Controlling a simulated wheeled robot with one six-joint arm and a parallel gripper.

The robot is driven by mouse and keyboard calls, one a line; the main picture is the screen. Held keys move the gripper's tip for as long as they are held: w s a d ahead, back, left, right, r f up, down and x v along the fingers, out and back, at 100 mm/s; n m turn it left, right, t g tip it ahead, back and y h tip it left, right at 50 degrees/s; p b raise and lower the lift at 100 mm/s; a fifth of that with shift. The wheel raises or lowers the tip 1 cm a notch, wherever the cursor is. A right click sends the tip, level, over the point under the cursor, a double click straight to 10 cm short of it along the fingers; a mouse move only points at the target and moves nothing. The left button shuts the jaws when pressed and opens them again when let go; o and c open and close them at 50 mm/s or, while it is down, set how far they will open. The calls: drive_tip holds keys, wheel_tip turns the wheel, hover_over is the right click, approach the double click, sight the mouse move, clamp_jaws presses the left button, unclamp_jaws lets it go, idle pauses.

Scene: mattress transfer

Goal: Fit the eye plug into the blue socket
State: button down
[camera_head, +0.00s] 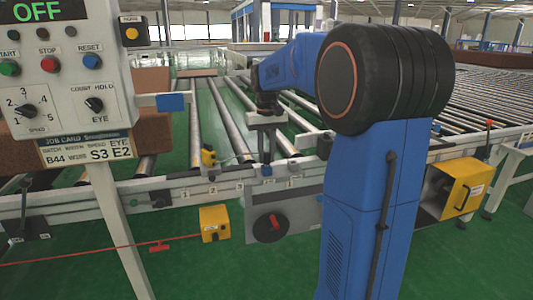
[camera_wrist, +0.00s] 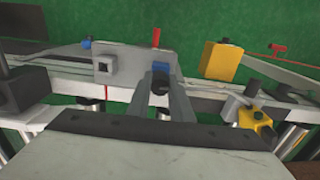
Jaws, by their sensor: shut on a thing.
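My gripper (camera_wrist: 160,92) points down over the conveyor's near side rail. It is shut on a dark plug (camera_wrist: 158,86), which I take to be the eye plug. The blue socket (camera_wrist: 160,68) appears just beyond the fingertips in the wrist view. In the head view the blue socket (camera_head: 266,170) is right below my gripper (camera_head: 266,150), on the rail. The plug is close to it, but I cannot tell whether they touch. A yellow photo-eye (camera_head: 208,156) sits on the rail to the left, with a thin cable running toward my gripper.
A grey plate with a red-handled switch (camera_head: 270,225) hangs under the rail. A yellow box (camera_head: 214,223) with a red pull cord is left of it. A control panel (camera_head: 65,70) reading OFF stands at left. A dark square fitting (camera_wrist: 104,67) is beside the blue socket.

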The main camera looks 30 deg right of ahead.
sight(267, 152)
drive_tip(key=shift+f, duration=0.6)
drive_tip(key=c, duration=1.5)
unclamp_jaws()
wheel_tip(267, 152, up, 17)
drive_tip(key=shift+r, duration=0.2)
drive_tip(key=s+a+f+n+t, duration=0.1)
drive_tip(key=s+a+f, duration=0.4)
drive_tip(key=s+f, duration=0.3)
drive_tip(key=s+a+f+n+t, duration=0.1)
drive_tip(key=s+a+f+t, duration=0.1)
drive_tip(key=s+a+f, duration=0.3)
drive_tip(key=s+a+f+n+t, duration=0.1)
drive_tip(key=s+a+f, duration=0.4)
drive_tip(key=s+f, duration=0.7)
drive_tip(key=shift+s+a+t, duration=0.2)
drive_tip(key=shift+s, duration=1.1)
drive_tip(key=shift+s+a+t, duration=0.2)
drive_tip(key=shift+s, duration=1.1)
